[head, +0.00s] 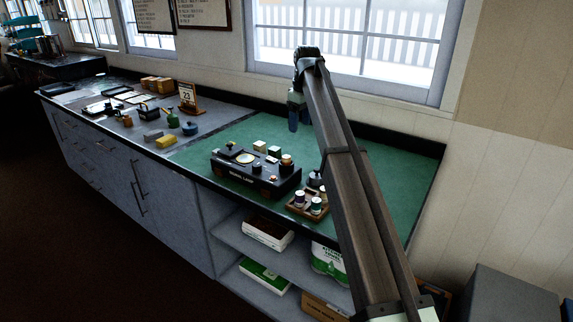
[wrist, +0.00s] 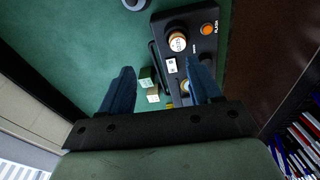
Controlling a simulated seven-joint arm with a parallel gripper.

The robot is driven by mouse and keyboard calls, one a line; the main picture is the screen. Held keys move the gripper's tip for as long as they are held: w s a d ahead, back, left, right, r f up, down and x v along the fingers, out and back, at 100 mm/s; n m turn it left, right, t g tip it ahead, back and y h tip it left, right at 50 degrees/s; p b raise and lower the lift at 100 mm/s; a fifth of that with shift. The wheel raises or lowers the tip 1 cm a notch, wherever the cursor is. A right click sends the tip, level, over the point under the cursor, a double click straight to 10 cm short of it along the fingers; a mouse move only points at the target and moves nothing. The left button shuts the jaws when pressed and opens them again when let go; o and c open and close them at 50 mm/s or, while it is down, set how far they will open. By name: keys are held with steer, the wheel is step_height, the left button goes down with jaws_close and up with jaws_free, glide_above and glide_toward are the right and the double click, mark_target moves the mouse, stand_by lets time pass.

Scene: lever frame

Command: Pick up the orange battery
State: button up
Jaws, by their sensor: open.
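A short cylinder with an orange-brown side and a pale labelled top (wrist: 178,42) stands on a black panel box (wrist: 189,17) in the wrist view; it looks like the orange battery, though I cannot tell for certain. In the head view, a similar orange-brown cylinder (head: 287,160) is at the right back of the box (head: 240,175). My gripper (wrist: 160,65) is open and empty, its blue fingers apart, with the cylinder beyond the right fingertip. In the head view, my gripper (head: 293,117) hangs above the back of the green mat, higher than the box.
A wooden tray (head: 300,211) with several small capped jars stands right of the box. Two pale blocks (head: 260,146) sit behind it. A round orange button (wrist: 208,29) is on the box. A calendar (head: 188,96) and small items stand left. The back right mat is clear.

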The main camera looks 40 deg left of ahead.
mark_target(287, 157)
steer(key=shift+n+g, duration=0.3)
steer(key=a+f, duration=0.1)
steer(key=f, duration=0.3)
steer(key=s+a+f, duration=0.1)
steer(key=f, duration=0.3)
steer(key=s+a+f, duration=0.1)
steer(key=f, duration=0.3)
steer(key=shift+s+a+f, duration=0.15)
steer(key=shift+a+f, duration=0.05)
steer(key=shift+a, duration=0.1)
jaws_close()
